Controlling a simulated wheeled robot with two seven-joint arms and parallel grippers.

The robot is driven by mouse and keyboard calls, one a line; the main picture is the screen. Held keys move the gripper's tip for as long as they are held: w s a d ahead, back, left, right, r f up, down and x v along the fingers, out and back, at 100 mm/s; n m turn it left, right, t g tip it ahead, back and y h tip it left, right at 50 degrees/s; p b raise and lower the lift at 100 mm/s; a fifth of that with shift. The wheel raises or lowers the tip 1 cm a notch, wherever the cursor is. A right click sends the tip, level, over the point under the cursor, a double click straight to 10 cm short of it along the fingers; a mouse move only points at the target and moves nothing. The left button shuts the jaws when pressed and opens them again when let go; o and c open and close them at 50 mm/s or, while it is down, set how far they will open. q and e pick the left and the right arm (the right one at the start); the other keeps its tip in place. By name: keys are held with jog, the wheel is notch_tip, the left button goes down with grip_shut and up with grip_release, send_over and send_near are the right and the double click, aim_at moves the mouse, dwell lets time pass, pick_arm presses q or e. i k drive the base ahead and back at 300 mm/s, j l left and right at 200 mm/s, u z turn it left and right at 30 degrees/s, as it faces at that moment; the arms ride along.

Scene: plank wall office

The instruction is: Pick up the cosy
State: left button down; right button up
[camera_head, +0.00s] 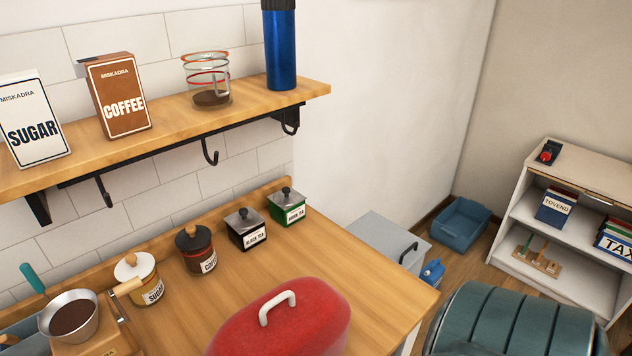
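A red, dome-shaped cover with a white loop handle (285,325) on top looks like the cosy. It stands on the front part of the wooden counter (345,252), and its lower part is cut off by the bottom edge of the head view. What is under it is hidden. Neither of my grippers shows in this view, and nothing is seen touching the cosy.
Behind the cosy stand a sugar jar (138,279), a coffee jar (196,250), a black tea tin (246,228) and a green tea tin (287,206). A saucepan (70,316) is at left. A shelf (165,136) with hooks overhangs the back. The counter right of the cosy is clear.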

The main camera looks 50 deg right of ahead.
aim_at(303, 315)
jog(key=z, duration=1.2)
jog(key=k+l+u, duration=0.1)
jog(key=l+u, duration=0.25)
jog(key=k+l+u, duration=0.15)
jog(key=l+u, duration=0.15)
jog(key=k+l+u, duration=0.2)
jog(key=l+u, duration=0.15)
jog(key=l, duration=0.1)
